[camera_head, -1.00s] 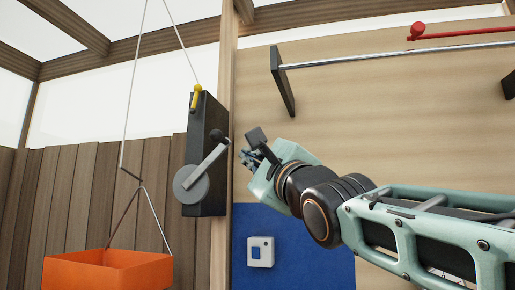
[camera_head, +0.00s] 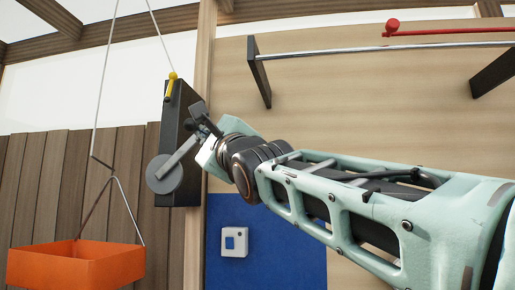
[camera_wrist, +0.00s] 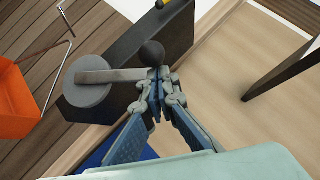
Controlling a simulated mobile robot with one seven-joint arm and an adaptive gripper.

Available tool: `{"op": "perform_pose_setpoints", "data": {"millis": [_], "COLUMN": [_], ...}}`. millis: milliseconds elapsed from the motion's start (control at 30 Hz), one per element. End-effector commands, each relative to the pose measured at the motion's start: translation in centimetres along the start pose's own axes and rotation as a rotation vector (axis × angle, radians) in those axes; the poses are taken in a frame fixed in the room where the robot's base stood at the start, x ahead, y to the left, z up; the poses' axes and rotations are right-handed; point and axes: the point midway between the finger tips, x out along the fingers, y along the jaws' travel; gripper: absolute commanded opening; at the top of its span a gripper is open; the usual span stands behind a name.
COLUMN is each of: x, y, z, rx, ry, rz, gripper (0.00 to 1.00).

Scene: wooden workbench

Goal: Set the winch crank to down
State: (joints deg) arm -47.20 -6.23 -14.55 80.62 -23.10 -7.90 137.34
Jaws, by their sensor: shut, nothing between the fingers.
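The winch is a dark upright box (camera_head: 174,110) on a wooden post, with a grey round hub (camera_head: 164,174) low on its face. The crank arm (camera_head: 181,152) is a grey bar that runs from the hub up and to the right. Its black ball knob (camera_wrist: 152,53) shows in the wrist view, at the far end of the crank arm (camera_wrist: 112,76). My gripper (camera_wrist: 156,78) is shut and empty, its fingertips right beside the knob and the bar's end. I cannot tell whether they touch. In the head view my gripper (camera_head: 204,123) partly hides the knob.
An orange bin (camera_head: 75,265) hangs on a cord at the left. A yellow handle (camera_head: 170,86) sits atop the winch. A white switch box (camera_head: 235,242) is on the blue panel (camera_head: 285,235). A metal rail (camera_head: 360,50) and a red bar (camera_head: 440,32) are at upper right.

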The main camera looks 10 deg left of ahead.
Motion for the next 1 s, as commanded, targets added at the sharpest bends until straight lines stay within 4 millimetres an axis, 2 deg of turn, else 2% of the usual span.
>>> {"op": "perform_pose_setpoints", "data": {"millis": [467,1000], "x": [1.0,1.8], "y": [-1.2,-1.1], "z": [1.1,2.1], "rx": [-0.047,-0.063], "ry": [-0.002,-0.004], "rz": [0.046,0.061], "gripper": [0.0,0.0]}}
